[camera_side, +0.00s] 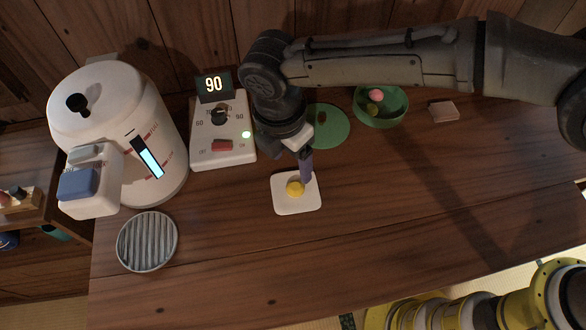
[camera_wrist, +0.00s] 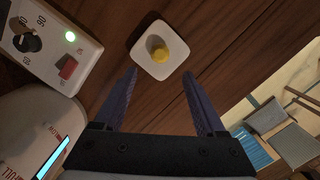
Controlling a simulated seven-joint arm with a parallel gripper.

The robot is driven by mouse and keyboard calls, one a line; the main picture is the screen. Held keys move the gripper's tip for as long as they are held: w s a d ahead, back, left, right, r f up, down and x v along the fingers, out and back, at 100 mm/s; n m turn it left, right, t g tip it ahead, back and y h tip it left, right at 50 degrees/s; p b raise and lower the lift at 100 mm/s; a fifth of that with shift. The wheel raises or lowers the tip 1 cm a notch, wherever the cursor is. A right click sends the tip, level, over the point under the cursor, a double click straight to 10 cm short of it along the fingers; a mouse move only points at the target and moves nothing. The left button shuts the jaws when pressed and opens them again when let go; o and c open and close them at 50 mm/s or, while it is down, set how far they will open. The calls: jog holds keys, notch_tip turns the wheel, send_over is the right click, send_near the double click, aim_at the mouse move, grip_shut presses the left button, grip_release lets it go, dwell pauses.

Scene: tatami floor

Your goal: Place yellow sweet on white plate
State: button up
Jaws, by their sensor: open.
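The yellow sweet (camera_side: 295,188) rests on the small white square plate (camera_side: 297,206), near its upper middle. In the wrist view the yellow sweet (camera_wrist: 160,54) also sits on the white plate (camera_wrist: 151,70), with a shadow beside it. My gripper (camera_side: 306,172) is just above the plate's upper right part in the side view. In the wrist view my gripper's two fingers (camera_wrist: 160,78) are spread apart with nothing between them, and the plate and sweet lie beyond the fingertips. The gripper is open and apart from the sweet.
A timer box (camera_side: 222,150) showing 90 and a white water boiler (camera_side: 120,130) stand left. A ribbed round tray (camera_side: 147,241) is at front left.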

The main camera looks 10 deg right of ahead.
jog(key=shift+a+r, duration=0.1)
jog(key=shift+r, duration=1.1)
jog(key=d+r+m+t+y, duration=0.1)
jog(key=d+r+m, duration=0.6)
jog(key=d, duration=0.7)
jog(key=d+r+m+t+y, duration=0.1)
jog(key=d+r+m, duration=0.55)
jog(key=d, duration=0.65)
jog(key=s+d+f+m+t, duration=0.1)
jog(key=s+d+m+t, duration=0.1)
jog(key=s+d+m, duration=0.9)
jog(key=s+d, duration=0.6)
jog(key=shift+s+f+m+t+h, duration=0.25)
jog(key=shift+f+m+t+h, duration=0.05)
jog(key=shift+m+t+h, duration=0.1)
